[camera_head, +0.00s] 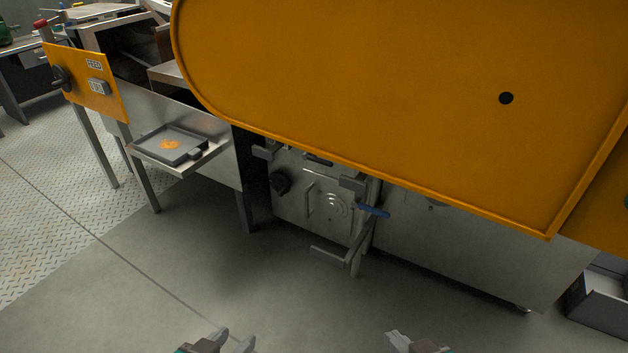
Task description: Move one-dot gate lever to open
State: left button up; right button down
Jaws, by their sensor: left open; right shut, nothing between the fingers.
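The lower steel front of the extractor (290,208) stands ahead, under the large orange cover. A lever with a blue grip (372,210) sticks out at its right side. A bare metal bar (328,254) juts out below it, and a black knob (280,183) sits at the left. No one-dot mark is readable on these, so I cannot tell which is the one-dot gate lever. My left gripper (234,340) is open and empty at the bottom edge. My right gripper (398,341) is shut and empty at the bottom edge. Both are apart from the machine.
The orange cover (370,80) overhangs the steel front and bears one black round spot. A steel shelf with a grey tray (172,144) juts out at left, near an orange control panel (85,80). A grey bin (600,300) stands at right. The floor before the machine is clear.

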aim_at(305, 156)
jog(key=i+j, duration=1.1)
jog(key=i, duration=0.2)
jog(key=i+j, duration=0.15)
jog(key=i, duration=0.25)
